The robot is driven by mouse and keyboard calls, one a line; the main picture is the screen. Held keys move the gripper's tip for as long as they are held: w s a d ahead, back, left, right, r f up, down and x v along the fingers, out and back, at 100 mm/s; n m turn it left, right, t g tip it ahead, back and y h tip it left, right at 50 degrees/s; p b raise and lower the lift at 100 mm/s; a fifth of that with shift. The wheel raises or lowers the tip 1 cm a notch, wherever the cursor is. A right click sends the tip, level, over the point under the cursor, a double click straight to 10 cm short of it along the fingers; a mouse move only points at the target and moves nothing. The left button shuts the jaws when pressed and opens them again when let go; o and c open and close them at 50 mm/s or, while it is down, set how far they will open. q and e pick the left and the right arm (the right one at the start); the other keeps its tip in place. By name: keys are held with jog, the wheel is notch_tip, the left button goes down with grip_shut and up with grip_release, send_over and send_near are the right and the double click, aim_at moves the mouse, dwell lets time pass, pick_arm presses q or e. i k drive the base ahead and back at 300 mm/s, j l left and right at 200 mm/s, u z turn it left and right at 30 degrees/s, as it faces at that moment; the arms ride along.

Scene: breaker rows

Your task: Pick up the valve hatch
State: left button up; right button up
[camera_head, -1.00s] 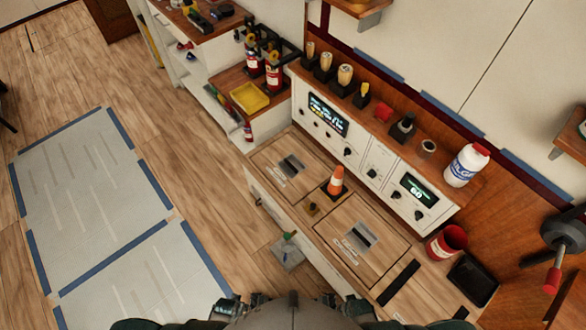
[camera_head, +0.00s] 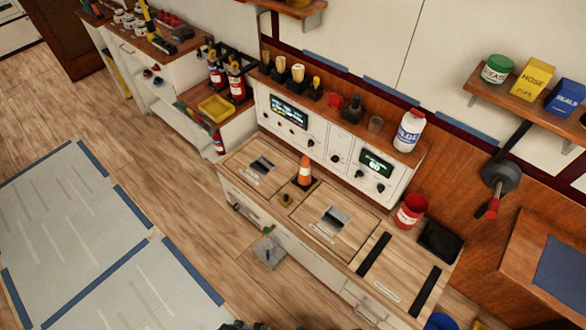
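Two square wooden hatch panels with dark outlines lie flush in the counter top. The left hatch (camera_head: 250,178) and the larger right hatch (camera_head: 318,234) each have a grey metal plate in the middle and a small label. The labels are too small to read, so I cannot tell which is the valve hatch. Both look closed. Neither gripper can be made out; only a sliver of dark parts of mine shows at the bottom edge.
A white control panel (camera_head: 328,145) with displays and knobs stands behind the hatches. Two black strips cross the counter's right part. The floor at left is mostly clear.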

aim_at(261, 166)
jog(key=i+j+z, duration=0.1)
jog(key=z, duration=0.3)
jog(key=j+z, duration=0.25)
jog(key=z, duration=0.2)
jog(key=j+z, duration=0.25)
jog(key=z, duration=0.15)
jog(key=j+z, duration=0.25)
jog(key=z, duration=0.15)
